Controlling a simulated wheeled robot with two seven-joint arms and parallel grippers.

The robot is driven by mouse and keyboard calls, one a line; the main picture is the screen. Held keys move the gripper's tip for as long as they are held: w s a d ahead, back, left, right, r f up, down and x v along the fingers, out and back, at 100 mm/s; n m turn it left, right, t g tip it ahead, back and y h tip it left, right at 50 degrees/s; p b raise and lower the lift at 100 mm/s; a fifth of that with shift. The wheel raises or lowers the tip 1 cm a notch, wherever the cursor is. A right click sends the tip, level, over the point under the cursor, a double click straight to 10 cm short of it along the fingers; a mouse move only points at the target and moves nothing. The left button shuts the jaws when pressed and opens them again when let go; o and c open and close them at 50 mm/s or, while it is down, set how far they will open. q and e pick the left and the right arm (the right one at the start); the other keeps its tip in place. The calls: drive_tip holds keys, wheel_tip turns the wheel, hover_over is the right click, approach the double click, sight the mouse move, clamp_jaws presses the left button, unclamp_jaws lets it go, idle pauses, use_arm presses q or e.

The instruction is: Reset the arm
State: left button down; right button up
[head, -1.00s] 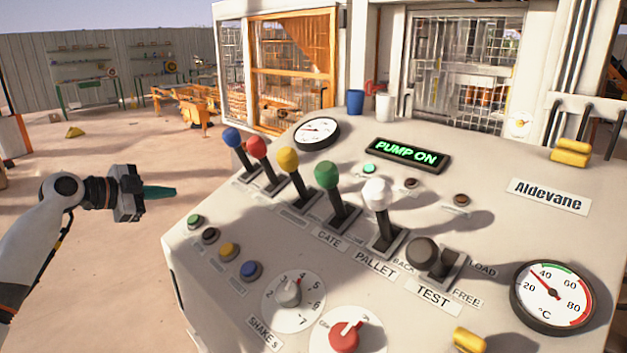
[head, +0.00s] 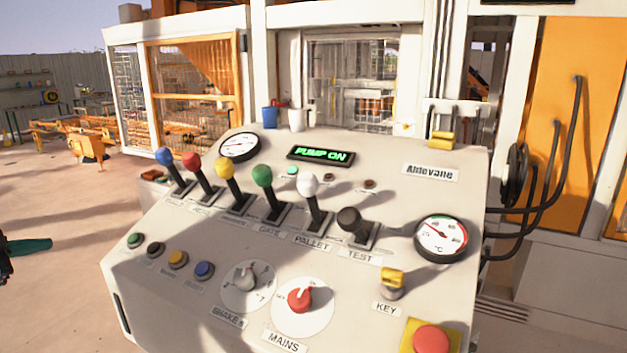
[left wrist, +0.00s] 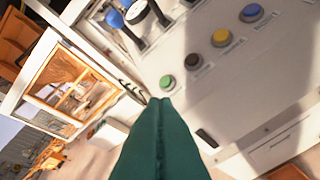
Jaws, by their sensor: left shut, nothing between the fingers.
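My left gripper (head: 28,246) is at the left edge of the head view, its teal fingers together and empty. It is apart from the control panel (head: 130,290), to its left. The fingers also show in the left wrist view (left wrist: 160,140), with the green button (left wrist: 167,83) beyond their tips. My right gripper is not in view. On the panel stand a blue lever (head: 164,156), a red lever (head: 191,160), a yellow lever (head: 225,168), a green lever (head: 262,176), a white lever (head: 308,184) and a black test lever (head: 349,219).
The display (head: 320,154) reads PUMP ON. The panel also carries a grey dial (head: 246,278), a red mains knob (head: 299,297), a yellow key switch (head: 392,280) and a red button (head: 431,340). Caged machinery (head: 195,90) stands behind. The floor left of the panel is open.

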use_arm(q)
wheel_tip(320, 180, down, 24)
drive_tip(key=a+f+n+g+y, duration=0.1)
drive_tip(key=a+n+g+y, duration=0.1)
drive_tip(key=a+n+y, duration=0.3)
drive_tip(key=s+d+f+n+g, duration=0.2)
drive_tip(key=s+d+f, duration=0.15)
drive_tip(key=f, duration=0.75)
drive_tip(key=s+d+f+n+g, duration=0.2)
drive_tip(key=s+f, duration=0.3)
drive_tip(key=f, duration=0.7)
drive_tip(key=s+d+f+n+g, duration=0.1)
drive_tip(key=s+d+f, duration=0.3)
drive_tip(key=s+f, duration=0.3)
drive_tip(key=s+d+f+g+y, duration=0.1)
drive_tip(key=s+d+f, duration=0.3)
drive_tip(key=s+f, duration=0.3)
drive_tip(key=s+d+f+n+g, duration=0.1)
drive_tip(key=s+d+f+g, duration=0.1)
drive_tip(key=s+d+f, duration=0.35)
drive_tip(key=s+d+f+g, duration=0.1)
drive_tip(key=s+d+f, duration=0.3)
drive_tip(key=s+d, duration=0.3)
drive_tip(key=s+d+f, duration=0.4)
drive_tip(key=s+d, duration=0.3)
drive_tip(key=s, duration=0.9)
drive_tip(key=shift+d+f+g+h, duration=0.3)
drive_tip(key=shift+d+g, duration=0.05)
drive_tip(key=shift+g, duration=0.05)
